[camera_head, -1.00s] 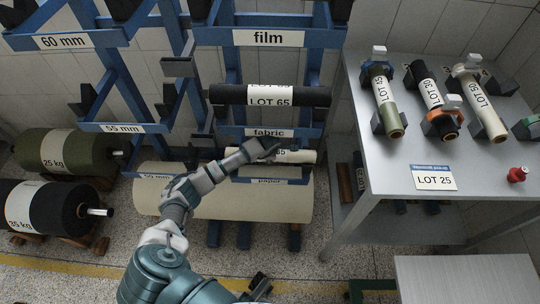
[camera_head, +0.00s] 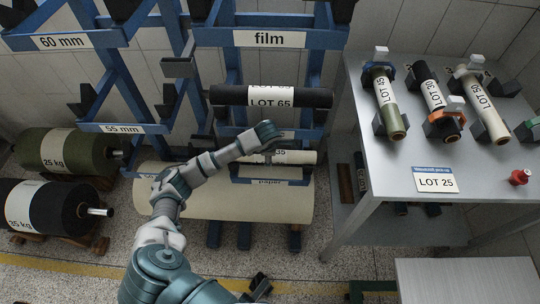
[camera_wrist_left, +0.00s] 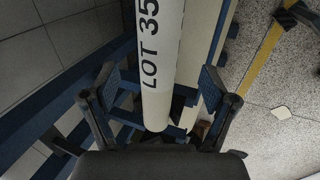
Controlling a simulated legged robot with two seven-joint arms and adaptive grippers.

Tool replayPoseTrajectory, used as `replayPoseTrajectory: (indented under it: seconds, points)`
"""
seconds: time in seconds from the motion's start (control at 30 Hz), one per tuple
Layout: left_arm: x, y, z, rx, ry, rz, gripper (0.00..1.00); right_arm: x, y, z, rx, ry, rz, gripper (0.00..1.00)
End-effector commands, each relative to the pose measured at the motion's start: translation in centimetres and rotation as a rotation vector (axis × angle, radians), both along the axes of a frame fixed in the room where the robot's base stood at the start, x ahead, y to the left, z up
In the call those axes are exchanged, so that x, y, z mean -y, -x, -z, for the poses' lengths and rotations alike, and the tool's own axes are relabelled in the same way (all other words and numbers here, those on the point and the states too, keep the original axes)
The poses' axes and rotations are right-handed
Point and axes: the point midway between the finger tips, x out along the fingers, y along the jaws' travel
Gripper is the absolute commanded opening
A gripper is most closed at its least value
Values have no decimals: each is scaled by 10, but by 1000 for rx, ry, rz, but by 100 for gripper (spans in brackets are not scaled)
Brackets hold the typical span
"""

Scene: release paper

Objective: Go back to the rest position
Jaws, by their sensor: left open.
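A white roll marked LOT 35 (camera_head: 299,157) lies across the blue rack, below the black LOT 65 roll (camera_head: 316,98). My left gripper (camera_head: 268,154) is over the LOT 35 roll, partly hidden by its own wrist. In the left wrist view, my left gripper (camera_wrist_left: 159,80) is open, with one finger on each side of the roll (camera_wrist_left: 158,45) and gaps on both sides. A dark part (camera_head: 258,284) at the bottom edge of the head view may be my right gripper; its jaws cannot be made out.
The blue rack (camera_head: 113,128) has uprights and hooks close around my left arm. A large cream roll (camera_head: 240,203) lies low behind the arm. A grey table (camera_head: 395,172) with several LOT rolls and a LOT 25 card (camera_head: 436,180) is at right.

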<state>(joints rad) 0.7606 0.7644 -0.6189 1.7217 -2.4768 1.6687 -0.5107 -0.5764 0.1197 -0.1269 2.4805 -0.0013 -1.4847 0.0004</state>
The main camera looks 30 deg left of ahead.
Motion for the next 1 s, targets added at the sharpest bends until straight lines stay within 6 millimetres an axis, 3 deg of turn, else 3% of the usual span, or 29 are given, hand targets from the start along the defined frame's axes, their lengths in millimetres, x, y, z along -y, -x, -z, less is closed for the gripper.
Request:
replayPoseTrajectory:
  seconds: [0.2, 0.57, 0.67, 0.77, 0.83, 0.9, 1.0]
  points:
    - [4, 8, -27, 0, 1, 0, 85, 0, 0, 0, 0, 0, 0, 40]
    - [13, 10, -26, -4, 32, 7, 85, 0, -1, 2, -1, -1, 0, 40]
    - [45, 13, -11, -11, 167, 32, 85, 0, -3, 8, -5, 1, 0, 40]
    - [106, 22, 9, -28, 446, 43, 85, -1, -5, 21, -14, 3, -1, 40]
    - [163, 32, 14, -43, 735, 3, 85, -1, -7, 35, -24, 5, -2, 40]
    - [218, 41, 5, -60, 1092, -121, 85, -1, -8, 52, -36, 6, -3, 40]
    - [253, 37, -17, -73, 1571, -444, 85, -2, -6, 77, -52, 10, -5, 40]
